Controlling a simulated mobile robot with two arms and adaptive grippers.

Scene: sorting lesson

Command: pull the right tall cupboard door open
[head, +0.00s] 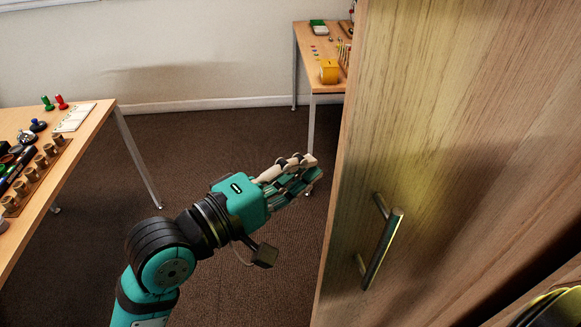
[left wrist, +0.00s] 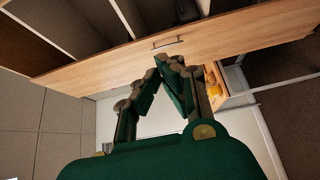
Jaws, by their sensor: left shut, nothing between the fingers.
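The tall wooden cupboard door (head: 440,110) fills the right side of the head view, with a metal bar handle (head: 383,248) upright on its face. The panel (left wrist: 240,35) and handle (left wrist: 167,42) also show in the left wrist view, beyond the fingers. My left gripper (head: 308,172) is shut and empty, left of the door's near vertical edge and apart from the handle. Its fingers (left wrist: 160,65) meet at the tips in the left wrist view. Open compartments show past the panel's edge there; how far the door stands open I cannot tell. My right gripper is not in view.
A wooden table (head: 95,122) with pegs and small objects stands at the left. Another table (head: 312,60) with a yellow object (head: 329,71) stands at the back. Brown carpet (head: 215,140) between them is clear. A dark, shiny thing shows at the bottom right corner, unclear.

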